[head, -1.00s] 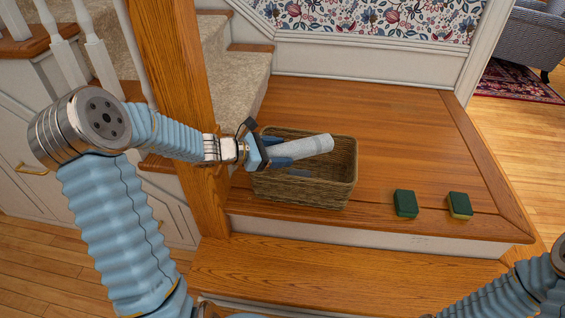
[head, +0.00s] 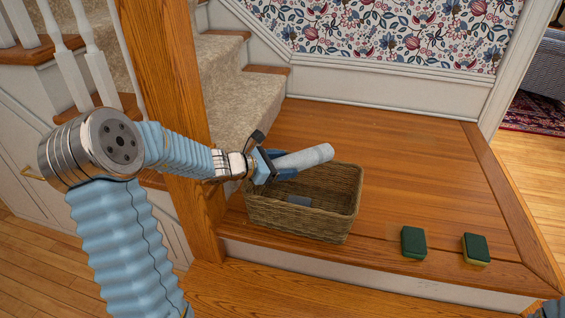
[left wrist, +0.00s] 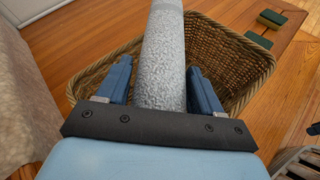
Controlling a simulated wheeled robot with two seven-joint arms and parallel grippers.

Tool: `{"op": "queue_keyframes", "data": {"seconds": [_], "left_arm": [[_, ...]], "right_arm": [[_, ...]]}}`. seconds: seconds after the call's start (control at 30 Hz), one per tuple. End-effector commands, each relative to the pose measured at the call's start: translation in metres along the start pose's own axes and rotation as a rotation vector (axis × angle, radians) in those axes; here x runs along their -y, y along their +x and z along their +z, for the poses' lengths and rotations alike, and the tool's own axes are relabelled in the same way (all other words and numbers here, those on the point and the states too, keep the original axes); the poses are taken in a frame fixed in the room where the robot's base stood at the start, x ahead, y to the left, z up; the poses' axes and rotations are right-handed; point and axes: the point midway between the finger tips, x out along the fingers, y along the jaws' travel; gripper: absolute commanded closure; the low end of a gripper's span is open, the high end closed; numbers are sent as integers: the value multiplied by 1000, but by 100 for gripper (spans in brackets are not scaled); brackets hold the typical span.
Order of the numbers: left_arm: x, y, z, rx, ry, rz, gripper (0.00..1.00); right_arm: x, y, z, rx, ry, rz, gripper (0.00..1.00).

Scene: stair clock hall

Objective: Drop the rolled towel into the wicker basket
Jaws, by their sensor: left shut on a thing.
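The rolled towel (head: 305,157) is light grey and is held level by my left gripper (head: 272,165). In the left wrist view the towel (left wrist: 163,60) lies between the two blue fingers (left wrist: 162,85), which are shut on it. The wicker basket (head: 300,225) stands on the wooden landing, below the gripper and towel. In the head view the towel overlaps the basket's back rim; in the left wrist view the basket (left wrist: 240,55) spreads out beneath it. My right gripper is out of view.
Two green-and-yellow sponges (head: 413,242) (head: 475,249) lie right of the basket. A wooden post (head: 172,100) and carpeted stairs (head: 235,95) are at the left. The landing's back right is clear.

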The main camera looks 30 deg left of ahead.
Motion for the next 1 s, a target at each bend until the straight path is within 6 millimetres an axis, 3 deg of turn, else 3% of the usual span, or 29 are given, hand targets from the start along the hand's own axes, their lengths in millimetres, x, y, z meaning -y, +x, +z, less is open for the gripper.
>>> {"op": "queue_keyframes", "data": {"seconds": [0.23, 0.27, 0.43, 0.77, 0.87, 1.0], "left_arm": [[0, 0, -1, 1, 0, 0, 66], [0, 0, -1, 1, 0, 0, 31], [0, 0, -1, 0, 1, 0, 5], [0, -2, -1, -1, 1, 1, 4], [-1, -14, 0, -1, 2, 3, 4], [-2, -44, 0, -2, 2, 6, 4]], "right_arm": [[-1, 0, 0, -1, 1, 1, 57], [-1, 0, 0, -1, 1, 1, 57], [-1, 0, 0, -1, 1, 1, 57], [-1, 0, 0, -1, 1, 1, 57], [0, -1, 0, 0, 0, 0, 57], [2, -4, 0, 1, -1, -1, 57]]}}
